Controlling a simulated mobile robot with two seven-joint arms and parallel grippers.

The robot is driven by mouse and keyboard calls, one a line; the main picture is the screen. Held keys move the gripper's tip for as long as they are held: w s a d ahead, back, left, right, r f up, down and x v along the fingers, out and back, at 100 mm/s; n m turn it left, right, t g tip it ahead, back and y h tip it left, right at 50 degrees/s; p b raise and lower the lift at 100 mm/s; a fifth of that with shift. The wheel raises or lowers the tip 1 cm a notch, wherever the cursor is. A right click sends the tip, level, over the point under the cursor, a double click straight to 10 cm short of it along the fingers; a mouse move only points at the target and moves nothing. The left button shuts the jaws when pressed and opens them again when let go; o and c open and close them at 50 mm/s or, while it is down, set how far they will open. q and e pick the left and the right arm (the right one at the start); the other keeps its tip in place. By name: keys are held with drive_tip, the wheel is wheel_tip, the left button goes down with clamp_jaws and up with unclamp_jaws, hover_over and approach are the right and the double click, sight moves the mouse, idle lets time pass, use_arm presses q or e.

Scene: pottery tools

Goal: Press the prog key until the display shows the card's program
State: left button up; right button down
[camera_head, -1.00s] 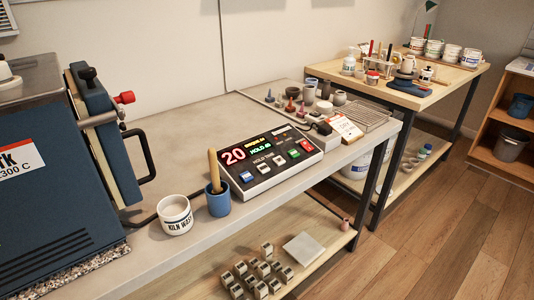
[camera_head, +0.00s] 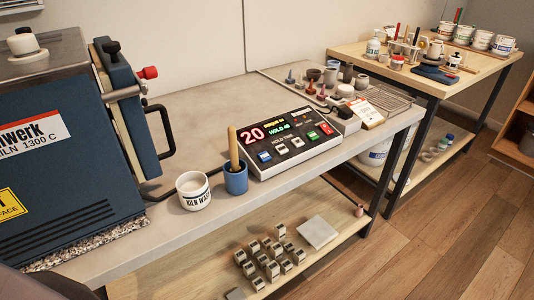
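The kiln controller (camera_head: 330,141) is a dark panel in a pale case on the grey bench. Its display (camera_head: 265,132) shows a large red 20, a yellow line too small to read surely, and a green line that seems to read HOLD 40. Its keys are blue, white, red and green; I cannot read which is prog. A white card with an orange top (camera_head: 388,99) stands behind the controller's right end; its text is too small to read. Neither of my grippers is in view.
A blue kiln (camera_head: 60,140) stands at the left. A kiln wash tub (camera_head: 193,191) and a blue cup (camera_head: 236,180) with a wooden handle stand left of the controller. Small pots and cones stand behind it. The bench (camera_head: 190,115) is clear between kiln and controller.

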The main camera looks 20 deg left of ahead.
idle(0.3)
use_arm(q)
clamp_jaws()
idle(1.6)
